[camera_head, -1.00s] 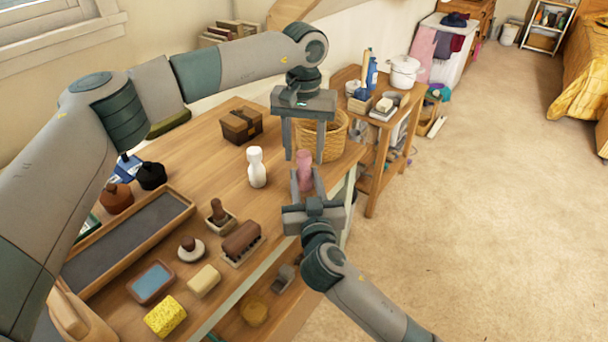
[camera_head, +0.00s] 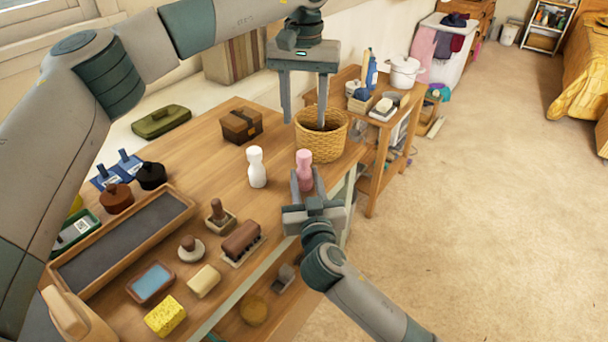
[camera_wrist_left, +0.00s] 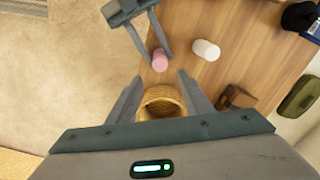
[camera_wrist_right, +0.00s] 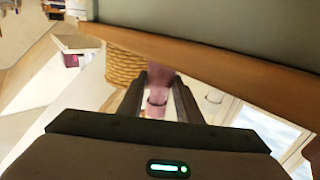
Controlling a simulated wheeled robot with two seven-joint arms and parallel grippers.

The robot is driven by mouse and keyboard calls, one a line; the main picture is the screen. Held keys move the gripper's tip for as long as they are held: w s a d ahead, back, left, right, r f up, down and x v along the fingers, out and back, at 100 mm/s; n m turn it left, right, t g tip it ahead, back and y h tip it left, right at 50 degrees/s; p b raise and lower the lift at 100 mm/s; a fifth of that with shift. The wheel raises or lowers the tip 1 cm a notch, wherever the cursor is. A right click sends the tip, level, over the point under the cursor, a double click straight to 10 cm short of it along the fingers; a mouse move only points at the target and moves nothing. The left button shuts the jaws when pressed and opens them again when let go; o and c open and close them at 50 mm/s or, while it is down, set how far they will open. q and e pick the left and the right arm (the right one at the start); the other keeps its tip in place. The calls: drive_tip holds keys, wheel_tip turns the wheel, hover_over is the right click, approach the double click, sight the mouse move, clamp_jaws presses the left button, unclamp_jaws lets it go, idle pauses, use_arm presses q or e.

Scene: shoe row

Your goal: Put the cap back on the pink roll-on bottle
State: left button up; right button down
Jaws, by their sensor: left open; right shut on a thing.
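The pink roll-on bottle (camera_head: 304,168) stands upright at the table's right edge, with a rounded pink top like a cap on it. It also shows in the left wrist view (camera_wrist_left: 160,63) and the right wrist view (camera_wrist_right: 157,103). My right gripper (camera_head: 305,184) is shut on the bottle's lower body from the front. A thin dark ring crosses the bottle in the right wrist view; I cannot tell whether it is a gap. No separate loose cap is visible.
A white bottle (camera_head: 257,168) stands left of the pink one. A wicker basket (camera_head: 322,146) and a brown box (camera_head: 240,125) stand behind. Brushes, a soap bar (camera_head: 204,281) and a long tray (camera_head: 181,212) fill the front left.

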use_arm(q)
wheel_tip(320, 180, up, 2)
idle(0.4)
use_arm(e)
drive_tip(key=c, duration=1.2)
unclamp_jaws()
drive_tip(key=shift+s, duration=0.1)
use_arm(q)
drive_tip(key=shift+f+b, duration=0.55)
use_arm(e)
drive_tip(key=s+d, duration=0.2)
drive_tip(key=s, duration=1.5)
drive_tip(key=shift+d, duration=0.25)
drive_tip(key=shift+s, duration=0.1)
